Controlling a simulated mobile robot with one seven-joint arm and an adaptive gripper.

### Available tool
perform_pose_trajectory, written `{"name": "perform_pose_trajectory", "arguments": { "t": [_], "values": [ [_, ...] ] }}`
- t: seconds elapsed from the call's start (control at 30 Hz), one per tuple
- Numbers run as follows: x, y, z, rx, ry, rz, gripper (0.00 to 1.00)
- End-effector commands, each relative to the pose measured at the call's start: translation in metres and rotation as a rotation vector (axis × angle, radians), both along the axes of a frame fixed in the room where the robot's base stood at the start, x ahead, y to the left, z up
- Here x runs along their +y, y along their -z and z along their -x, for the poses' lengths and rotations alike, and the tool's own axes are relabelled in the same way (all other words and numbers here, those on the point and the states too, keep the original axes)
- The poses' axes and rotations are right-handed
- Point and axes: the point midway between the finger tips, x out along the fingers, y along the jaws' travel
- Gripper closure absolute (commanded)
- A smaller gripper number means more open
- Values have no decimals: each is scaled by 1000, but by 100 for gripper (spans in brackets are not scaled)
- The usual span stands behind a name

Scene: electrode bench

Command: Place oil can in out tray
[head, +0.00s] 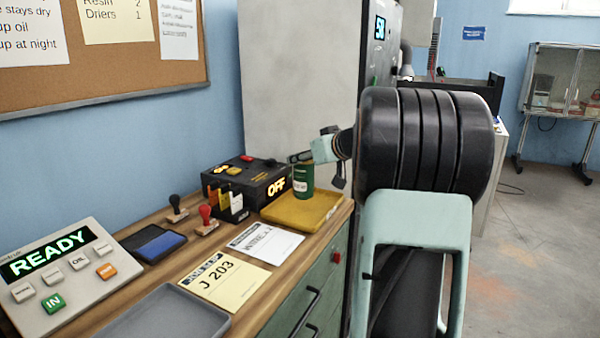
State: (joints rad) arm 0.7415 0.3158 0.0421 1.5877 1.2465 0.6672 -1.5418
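A green can with a pale label (303,182), which looks like the oil can, is upright at the yellow tray (292,216) at the bench's far end. Its base appears to be over the tray's back part; I cannot tell whether it touches the tray floor. My gripper (308,158) is at the can's top, reaching in from the right. Dark finger parts show across the can's top edge and to its right. The view is too small and partly blocked by my arm to tell whether the fingers are closed on it.
A black box reading OFF (247,184) stands behind the tray. Two stamps, a blue ink pad (160,246), paper cards (222,281), a READY panel (65,278) and a grey tray (165,315) occupy the nearer bench. A tall grey cabinet (295,75) rises behind.

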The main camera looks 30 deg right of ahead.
Motion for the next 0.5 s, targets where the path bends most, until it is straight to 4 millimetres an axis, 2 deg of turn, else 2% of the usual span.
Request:
{"name": "perform_pose_trajectory", "arguments": {
  "t": [0.1,0.3,0.5],
  "values": [
    [-4,6,-5,-2,0,1,100],
    [-6,35,-7,-2,0,-1,100],
    [-6,39,-7,-4,0,1,100]
  ]
}}
